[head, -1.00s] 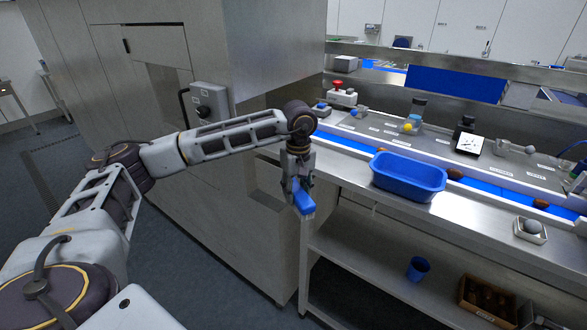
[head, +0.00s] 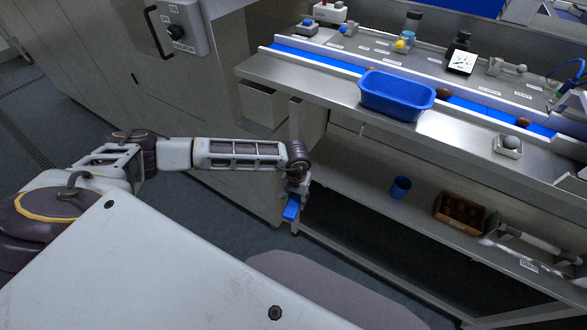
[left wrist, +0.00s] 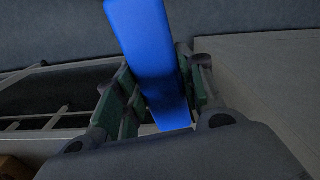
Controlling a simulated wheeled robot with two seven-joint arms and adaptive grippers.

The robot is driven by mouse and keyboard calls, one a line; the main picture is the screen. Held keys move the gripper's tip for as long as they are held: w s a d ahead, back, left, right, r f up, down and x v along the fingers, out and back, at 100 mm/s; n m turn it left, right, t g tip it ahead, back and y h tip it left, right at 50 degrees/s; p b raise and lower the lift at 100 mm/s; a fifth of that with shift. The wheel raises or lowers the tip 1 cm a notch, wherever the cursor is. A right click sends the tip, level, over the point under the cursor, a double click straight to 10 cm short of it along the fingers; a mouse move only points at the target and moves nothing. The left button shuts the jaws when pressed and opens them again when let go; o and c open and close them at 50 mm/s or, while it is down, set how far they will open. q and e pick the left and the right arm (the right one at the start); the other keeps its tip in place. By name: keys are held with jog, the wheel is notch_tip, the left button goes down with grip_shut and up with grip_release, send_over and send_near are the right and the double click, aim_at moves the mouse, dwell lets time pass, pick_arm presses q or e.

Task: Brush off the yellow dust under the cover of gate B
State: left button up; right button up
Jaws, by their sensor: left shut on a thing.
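My left gripper (head: 299,188) is shut on a blue brush (head: 291,208) and holds it low, beside the left end of the steel bench. In the left wrist view the brush's blue body (left wrist: 150,60) sits between the two fingers (left wrist: 163,95). Its bristles cannot be made out now. Several small devices stand along the back of the bench, among them one with a yellow ball (head: 402,45). Their labels are too small to read, so I cannot tell which is gate B. No yellow dust can be made out. My right gripper is out of view.
A blue tub (head: 397,95) stands on the bench beside the blue conveyor belt (head: 320,61). A small white holder with a grey ball (head: 508,147) is at the right. The lower shelf holds a blue cup (head: 400,187) and a brown crate (head: 461,211). A grey cabinet stands left.

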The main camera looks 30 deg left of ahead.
pick_arm(q)
jog(key=shift+s+d+f+m, duration=0.15)
jog(key=shift+s+f+m, duration=0.05)
jog(key=shift+f, duration=0.4)
jog(key=shift+s+d+f+m, duration=0.15)
jog(key=shift+s+f+m, duration=0.05)
jog(key=shift+f, duration=0.35)
jog(key=shift+s+d+f+m, duration=0.15)
jog(key=shift+s+f+m, duration=0.05)
jog(key=shift+f, duration=0.4)
jog(key=shift+d, duration=0.1)
